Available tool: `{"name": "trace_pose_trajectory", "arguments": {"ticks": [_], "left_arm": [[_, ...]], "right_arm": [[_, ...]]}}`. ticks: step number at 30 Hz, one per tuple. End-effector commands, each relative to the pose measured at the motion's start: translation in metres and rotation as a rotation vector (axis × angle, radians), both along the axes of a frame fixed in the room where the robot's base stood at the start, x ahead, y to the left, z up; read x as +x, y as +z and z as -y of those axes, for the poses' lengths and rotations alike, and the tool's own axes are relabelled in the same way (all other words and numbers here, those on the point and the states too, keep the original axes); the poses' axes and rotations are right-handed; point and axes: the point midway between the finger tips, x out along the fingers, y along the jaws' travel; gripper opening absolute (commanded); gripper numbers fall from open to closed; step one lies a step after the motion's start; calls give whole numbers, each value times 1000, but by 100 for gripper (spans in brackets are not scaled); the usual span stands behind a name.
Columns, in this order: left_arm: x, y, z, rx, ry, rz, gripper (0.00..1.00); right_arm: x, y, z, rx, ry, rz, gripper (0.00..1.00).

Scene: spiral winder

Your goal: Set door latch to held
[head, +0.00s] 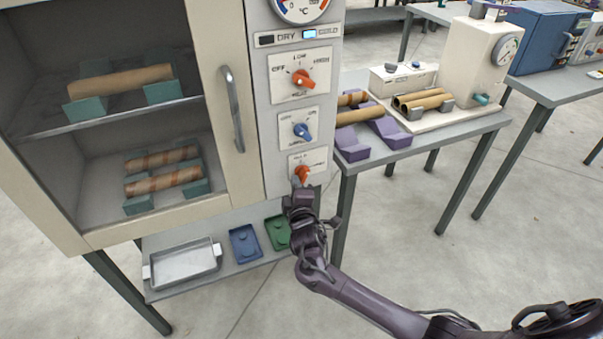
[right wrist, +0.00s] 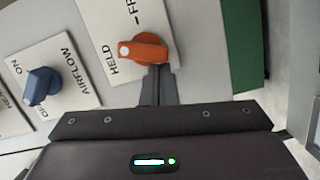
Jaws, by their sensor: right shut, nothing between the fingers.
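The door latch knob (head: 302,173) is orange and is the lowest control on the cabinet's panel. In the right wrist view the knob (right wrist: 148,49) has a white-marked end beside the word HELD, with the other label, partly cut off, farther up the picture. My right gripper (head: 297,184) is just below the knob in the head view. Its fingers (right wrist: 158,78) are shut and empty, with the tips at the knob's edge; I cannot tell whether they touch it. My left gripper is not in view.
The cabinet door (head: 225,75) has a metal handle (head: 233,108), with tubes on racks behind its glass. A blue airflow knob (head: 302,131) sits above the latch knob. A metal tray (head: 185,264) and blue and green plates lie on the shelf below. A table (head: 440,128) stands at right.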

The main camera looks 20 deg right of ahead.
Motion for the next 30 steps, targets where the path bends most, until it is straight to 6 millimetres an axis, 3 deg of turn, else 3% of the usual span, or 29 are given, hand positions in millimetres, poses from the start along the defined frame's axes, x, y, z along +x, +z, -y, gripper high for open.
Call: {"name": "trace_pose_trajectory", "arguments": {"ticks": [30], "left_arm": [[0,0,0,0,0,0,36]], "right_arm": [[0,-4,2,-118,-1,3,0]]}}
